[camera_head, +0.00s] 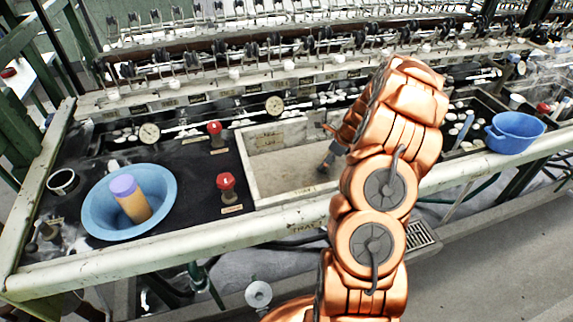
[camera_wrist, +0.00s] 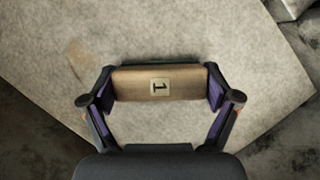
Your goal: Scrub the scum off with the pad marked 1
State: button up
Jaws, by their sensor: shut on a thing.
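A blue bowl (camera_head: 98,207) holding a purple-capped tan bottle (camera_head: 133,203) stands left, beside a white cup (camera_head: 62,181). Two red knobs (camera_head: 226,182) (camera_head: 214,128) stand beside the basin. A blue pot (camera_head: 513,134) is at right. Reeling machinery (camera_head: 240,50) runs behind. A pale rail (camera_head: 190,243) edges the front.

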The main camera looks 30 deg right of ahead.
jog(key=shift+r+p, duration=1.8)
jog(key=shift+r, duration=1.8)
